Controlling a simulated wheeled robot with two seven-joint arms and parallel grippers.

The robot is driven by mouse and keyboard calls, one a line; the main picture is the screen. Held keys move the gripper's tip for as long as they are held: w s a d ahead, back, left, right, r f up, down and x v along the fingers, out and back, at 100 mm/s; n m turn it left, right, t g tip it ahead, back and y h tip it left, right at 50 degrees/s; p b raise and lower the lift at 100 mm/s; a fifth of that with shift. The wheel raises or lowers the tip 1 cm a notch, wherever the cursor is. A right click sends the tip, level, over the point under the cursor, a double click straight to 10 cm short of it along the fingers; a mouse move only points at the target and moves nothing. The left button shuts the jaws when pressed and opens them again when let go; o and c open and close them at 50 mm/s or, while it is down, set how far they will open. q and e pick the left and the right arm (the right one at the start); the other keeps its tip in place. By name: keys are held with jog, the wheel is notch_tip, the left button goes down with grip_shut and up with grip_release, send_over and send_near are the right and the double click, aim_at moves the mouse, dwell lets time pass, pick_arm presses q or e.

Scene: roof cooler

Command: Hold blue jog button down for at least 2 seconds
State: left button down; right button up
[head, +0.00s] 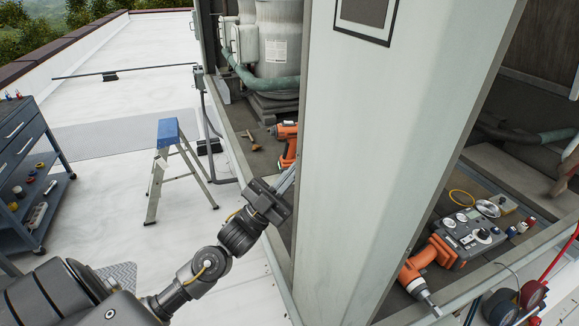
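I cannot make out a blue jog button in the head view. A grey control box (467,236) with dials and knobs lies on the unit's floor at right; no button on it is clearly blue at this size. My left gripper (287,181) reaches up and right to the left edge of the pale upright panel (375,160). Its fingertips are at or behind that edge, partly hidden, so its opening does not show. It is well left of the control box, with the panel between them. My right gripper is out of view.
An orange drill (425,262) lies beside the control box; another orange drill (288,140) stands behind my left gripper. A blue-topped stepladder (168,131) and tool cart (28,160) stand on the open white roof at left.

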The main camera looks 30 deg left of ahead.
pick_arm(q)
jog(key=shift+d+f, duration=0.1)
jog(key=shift+d, duration=0.2)
